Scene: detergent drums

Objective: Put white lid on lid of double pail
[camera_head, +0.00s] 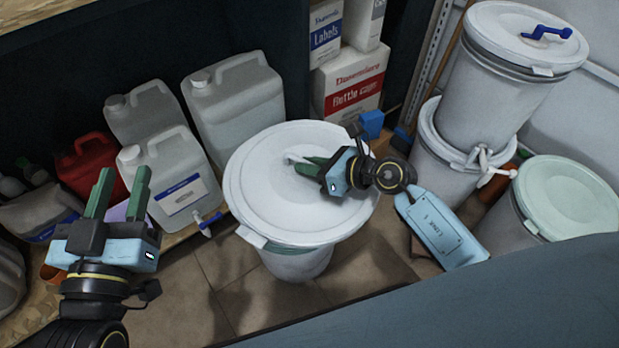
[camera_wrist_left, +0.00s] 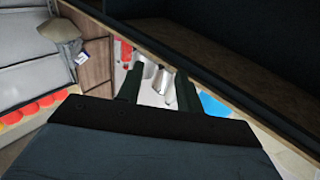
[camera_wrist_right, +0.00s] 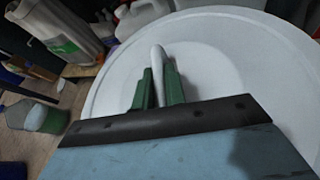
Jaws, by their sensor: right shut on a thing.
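The white lid (camera_head: 255,190) is at the middle of the head view, over a pail (camera_head: 297,265) with a pale green edge under the lid. Whether the lid rests on that pail or hangs just above it is not clear. My right gripper (camera_head: 307,163) is shut on the lid's white handle, which shows between the fingers in the right wrist view (camera_wrist_right: 157,62). The double pail (camera_head: 490,105), two white pails stacked, stands at the right; its top lid (camera_head: 515,35) has a blue handle. My left gripper (camera_head: 121,187) is open and empty at the left.
White jugs (camera_head: 235,105) and a red can (camera_head: 90,165) stand at the left. Boxes (camera_head: 352,88) stand behind. A pail with a pale green lid (camera_head: 568,195) is at the right. A dark blue surface (camera_head: 480,310) crosses the lower right front.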

